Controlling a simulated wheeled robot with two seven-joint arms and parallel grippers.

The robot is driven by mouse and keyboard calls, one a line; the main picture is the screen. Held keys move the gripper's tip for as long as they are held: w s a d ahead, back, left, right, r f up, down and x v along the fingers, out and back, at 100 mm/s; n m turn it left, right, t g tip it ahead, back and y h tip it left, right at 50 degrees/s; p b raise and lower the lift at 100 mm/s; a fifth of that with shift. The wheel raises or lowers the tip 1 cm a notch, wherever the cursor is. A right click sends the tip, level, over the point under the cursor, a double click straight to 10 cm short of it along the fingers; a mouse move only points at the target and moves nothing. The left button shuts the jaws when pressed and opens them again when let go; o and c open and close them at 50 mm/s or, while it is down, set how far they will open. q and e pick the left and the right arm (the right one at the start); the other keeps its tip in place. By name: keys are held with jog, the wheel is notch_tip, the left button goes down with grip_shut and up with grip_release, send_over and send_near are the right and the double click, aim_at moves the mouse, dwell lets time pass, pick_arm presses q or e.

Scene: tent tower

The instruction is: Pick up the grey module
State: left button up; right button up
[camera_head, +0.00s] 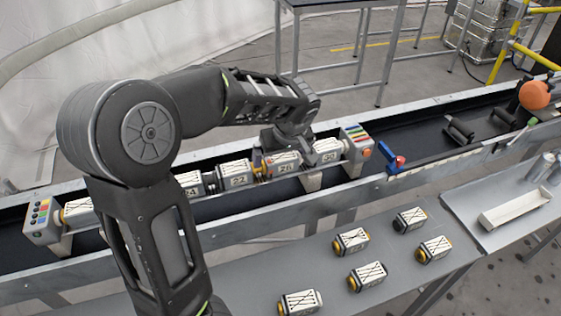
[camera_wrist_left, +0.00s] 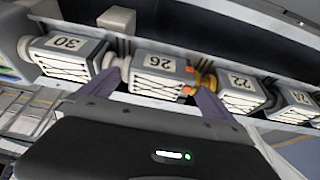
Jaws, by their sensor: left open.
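A row of grey-white numbered modules sits on the rail in the trough. Module 26 (camera_head: 283,163) stands between module 22 (camera_head: 234,174) and module 30 (camera_head: 327,152). In the left wrist view, module 26 (camera_wrist_left: 160,68) has an X-patterned side and a yellow-orange end toward module 22 (camera_wrist_left: 240,93). My left gripper (camera_head: 285,146) is over module 26. In the wrist view its open fingers (camera_wrist_left: 155,92) lie near the two ends of module 26; I cannot tell whether they touch. A module with a dark grey end (camera_head: 410,220) lies on the table. My right gripper is out of view.
Several yellow-ended modules (camera_head: 352,241) lie on the grey table (camera_head: 250,265) in front. End blocks with coloured buttons (camera_head: 42,220) bound the row. A red-and-blue part (camera_head: 396,163) and an orange ball (camera_head: 535,95) are on the right. A white tray (camera_head: 515,208) stands at right.

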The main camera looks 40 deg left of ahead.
aim_at(281, 156)
pick_arm(q)
jog(key=shift+c, duration=0.4)
jog(key=c, duration=1.5)
jog(key=shift+o, duration=0.2)
jog(key=shift+r, duration=0.1)
notch_tip(281, 156, up, 10)
jog(key=shift+f+b, duration=0.1)
jog(key=shift+b, duration=0.3)
